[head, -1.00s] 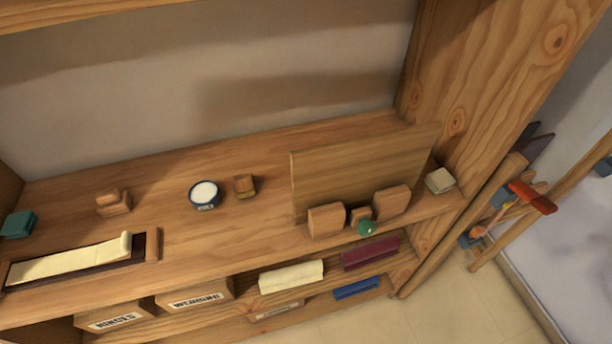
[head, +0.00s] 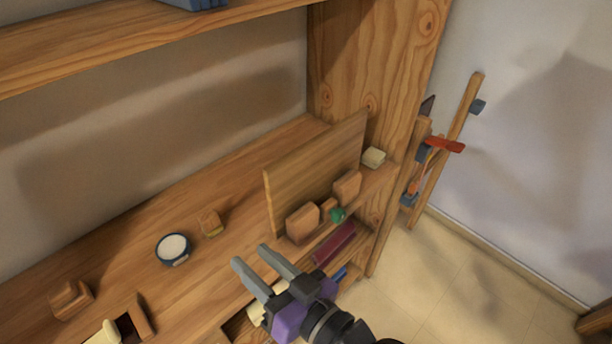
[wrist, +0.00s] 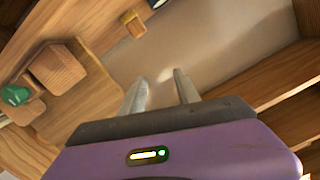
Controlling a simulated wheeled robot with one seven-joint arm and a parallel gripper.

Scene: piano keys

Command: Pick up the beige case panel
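The beige case panel (head: 310,170) appears to be the thin, light wooden board standing upright on the shelf. Two wooden blocks, a left one (head: 302,222) and a right one (head: 347,186), stand along its front with a small green knob (head: 337,215) between them. In the wrist view, a tan flat surface, probably this panel (wrist: 85,108), shows at left beside the blocks. My gripper (head: 252,254) is open and empty, in front of the shelf and left of the panel's lower left corner, apart from it. Its two fingers (wrist: 160,75) stand spread in the wrist view.
A blue and white bowl (head: 173,247) and a small wooden block (head: 210,223) stand left of the panel. A cream block (head: 374,157) lies right of it, near the wooden side wall (head: 345,75). A maroon piece (head: 334,244) lies on the shelf below.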

